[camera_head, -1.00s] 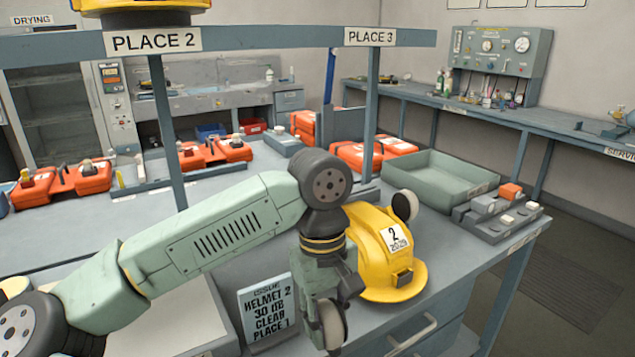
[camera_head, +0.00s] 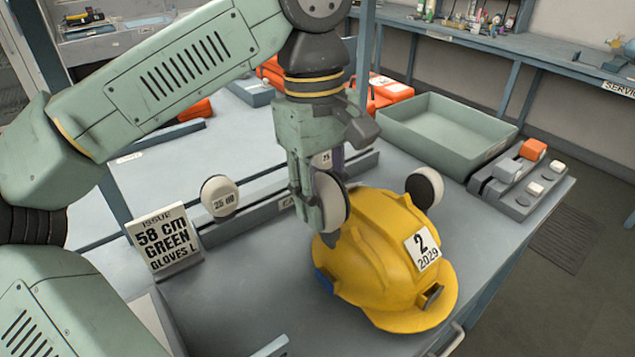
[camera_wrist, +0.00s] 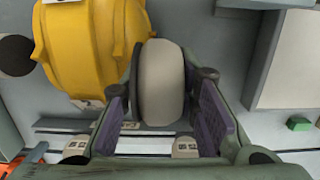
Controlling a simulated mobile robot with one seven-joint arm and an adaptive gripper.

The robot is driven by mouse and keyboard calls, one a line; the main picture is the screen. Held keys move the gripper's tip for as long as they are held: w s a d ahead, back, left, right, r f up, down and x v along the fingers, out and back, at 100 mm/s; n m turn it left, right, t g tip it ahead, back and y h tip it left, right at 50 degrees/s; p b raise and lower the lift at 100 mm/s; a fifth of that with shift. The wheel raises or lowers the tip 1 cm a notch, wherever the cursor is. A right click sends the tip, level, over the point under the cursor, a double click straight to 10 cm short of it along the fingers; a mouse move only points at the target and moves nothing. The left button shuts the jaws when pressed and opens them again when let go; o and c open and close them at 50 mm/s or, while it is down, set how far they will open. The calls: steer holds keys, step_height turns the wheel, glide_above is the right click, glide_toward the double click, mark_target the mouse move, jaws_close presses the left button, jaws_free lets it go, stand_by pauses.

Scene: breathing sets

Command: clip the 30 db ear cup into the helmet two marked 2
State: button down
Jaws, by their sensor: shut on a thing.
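The yellow helmet (camera_head: 375,250), marked 2 and 2029, sits on the bench with its brim toward the front right. It also shows at the left of the wrist view (camera_wrist: 85,50). My gripper (camera_head: 318,215) is shut on a pale, dark-backed ear cup (camera_head: 334,202), held upright at the helmet's left side. In the wrist view the ear cup (camera_wrist: 164,85) lies between the fingers, close beside the helmet; I cannot tell whether they touch. Its rating is not readable. Another ear cup (camera_head: 425,187) is at the helmet's opposite side.
A loose-standing ear cup marked 25 (camera_head: 220,197) is by the rack at the left. An issue card (camera_head: 163,243) reads 58 CM GREEN GLOVES L. A green-grey tray (camera_head: 440,135) and a block with switches (camera_head: 520,180) stand at the back right.

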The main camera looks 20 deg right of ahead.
mark_target(324, 232)
steer(key=shift+s, duration=0.2)
steer(key=shift+f, duration=0.1)
steer(key=shift+f+b, duration=2.25)
steer(key=shift+f, duration=0.55)
steer(key=shift+f+b, duration=1.7)
steer(key=shift+f, duration=0.35)
steer(key=c, duration=1.2)
jaws_free()
steer(key=r, duration=0.4)
steer(key=w+r, duration=0.1)
steer(key=r, duration=0.7)
steer(key=shift+w+a, duration=0.2)
steer(key=shift+a, duration=0.05)
